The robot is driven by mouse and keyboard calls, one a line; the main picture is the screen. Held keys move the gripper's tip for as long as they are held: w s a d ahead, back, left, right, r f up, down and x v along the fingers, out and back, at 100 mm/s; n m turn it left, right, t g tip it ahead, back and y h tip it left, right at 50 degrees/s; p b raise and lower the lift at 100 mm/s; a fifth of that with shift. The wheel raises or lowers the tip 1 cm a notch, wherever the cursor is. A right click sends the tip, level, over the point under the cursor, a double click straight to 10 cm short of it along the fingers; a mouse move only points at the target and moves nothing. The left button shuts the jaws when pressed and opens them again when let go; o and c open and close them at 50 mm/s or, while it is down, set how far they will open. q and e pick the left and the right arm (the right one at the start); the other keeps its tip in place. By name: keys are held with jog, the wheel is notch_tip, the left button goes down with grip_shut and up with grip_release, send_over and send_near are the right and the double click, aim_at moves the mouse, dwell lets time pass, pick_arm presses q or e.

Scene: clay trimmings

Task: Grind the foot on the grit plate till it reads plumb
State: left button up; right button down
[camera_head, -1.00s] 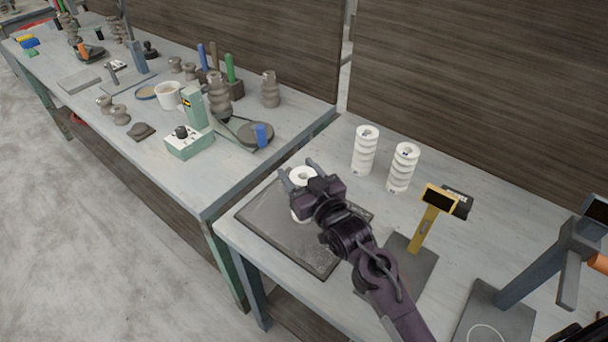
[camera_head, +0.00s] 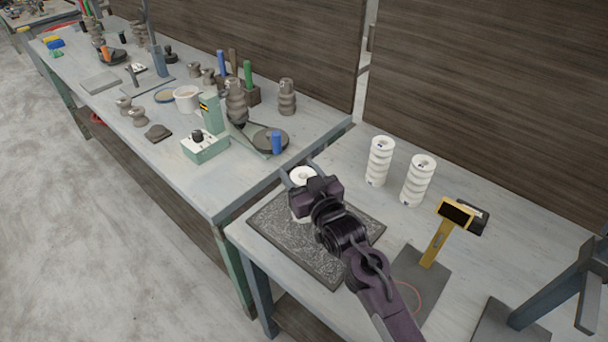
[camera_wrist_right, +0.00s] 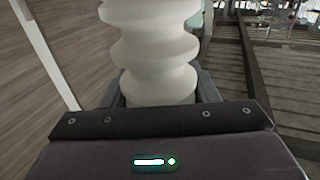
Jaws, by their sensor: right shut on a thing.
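A white ribbed insulator (camera_head: 303,175) stands over the far left part of the dark grit plate (camera_head: 330,270). My right gripper (camera_head: 299,176) is shut on it, and my arm hides its lower part. The right wrist view shows the insulator (camera_wrist_right: 155,50) upright between the fingers. Its foot is hidden there, so I cannot tell whether it touches the plate. The plate's bare face carries pale, tangled marks. A yellow gauge (camera_head: 440,240) with a dark, blank screen stands right of the plate on a grey base with an orange ring. My left gripper is out of view.
Two white ribbed insulators (camera_head: 380,162) (camera_head: 418,181) stand behind the plate. A dark blue-grey stand (camera_head: 550,295) is at the right edge. The neighbouring bench (camera_head: 180,175) holds a green control box (camera_head: 205,147), grey clay pieces and tools. A narrow gap separates the benches.

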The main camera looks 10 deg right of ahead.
jog(key=shift+r, duration=0.1)
notch_tip(320, 180, up, 5)
jog(key=p, duration=0.4)
jog(key=shift+r+p, duration=0.1)
jog(key=shift+p, duration=0.3)
dwell(0.4)
